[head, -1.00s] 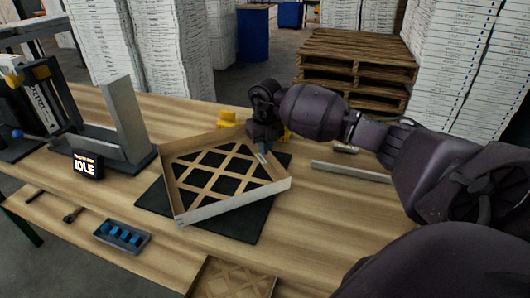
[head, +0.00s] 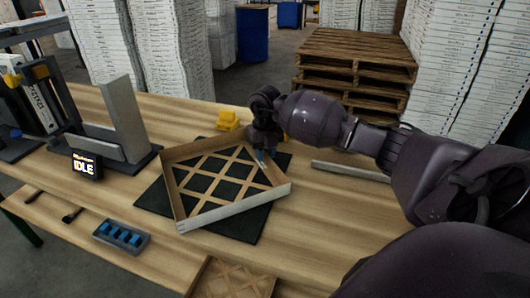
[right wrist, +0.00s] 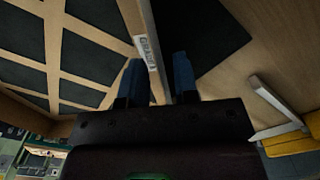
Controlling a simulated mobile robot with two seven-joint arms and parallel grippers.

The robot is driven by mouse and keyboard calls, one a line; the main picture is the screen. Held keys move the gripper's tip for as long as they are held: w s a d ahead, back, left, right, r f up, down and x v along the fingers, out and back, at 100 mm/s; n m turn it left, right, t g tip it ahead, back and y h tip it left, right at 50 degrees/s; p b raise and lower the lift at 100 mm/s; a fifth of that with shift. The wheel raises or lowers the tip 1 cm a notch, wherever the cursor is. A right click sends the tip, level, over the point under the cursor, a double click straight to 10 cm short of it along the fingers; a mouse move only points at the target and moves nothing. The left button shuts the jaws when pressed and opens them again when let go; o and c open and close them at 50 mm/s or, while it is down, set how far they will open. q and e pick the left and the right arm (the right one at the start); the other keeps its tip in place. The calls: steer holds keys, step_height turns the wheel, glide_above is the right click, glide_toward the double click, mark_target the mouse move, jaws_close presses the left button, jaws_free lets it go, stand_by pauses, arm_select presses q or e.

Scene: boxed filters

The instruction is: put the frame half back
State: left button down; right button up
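The frame half (head: 236,208), a shallow cardboard tray with a lattice bottom, lies turned at an angle over the black mat (head: 247,230) on the workbench. Black shows through its lattice openings. My right gripper (head: 265,158) is at its far right wall, pointing down. In the right wrist view, the two blue fingers (right wrist: 158,78) stand apart on either side of the frame half's wall (right wrist: 147,22), with gaps visible between fingers and wall. The lattice (right wrist: 55,50) lies to the left there. My left gripper is not in view.
A second lattice piece (head: 235,281) lies at the front edge. A metal angle fixture (head: 124,125) and an IDLE display (head: 86,167) stand left. A blue-filled tray (head: 121,236) is front left. Yellow blocks (head: 228,121) and a pale bar (head: 350,171) lie behind and right.

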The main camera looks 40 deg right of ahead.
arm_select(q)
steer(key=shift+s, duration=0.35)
arm_select(e)
step_height(320, 180, up, 12)
steer(key=shift+r, duration=0.15)
arm_select(q)
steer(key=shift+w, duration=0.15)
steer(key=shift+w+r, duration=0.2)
steer(key=shift+p, duration=0.3)
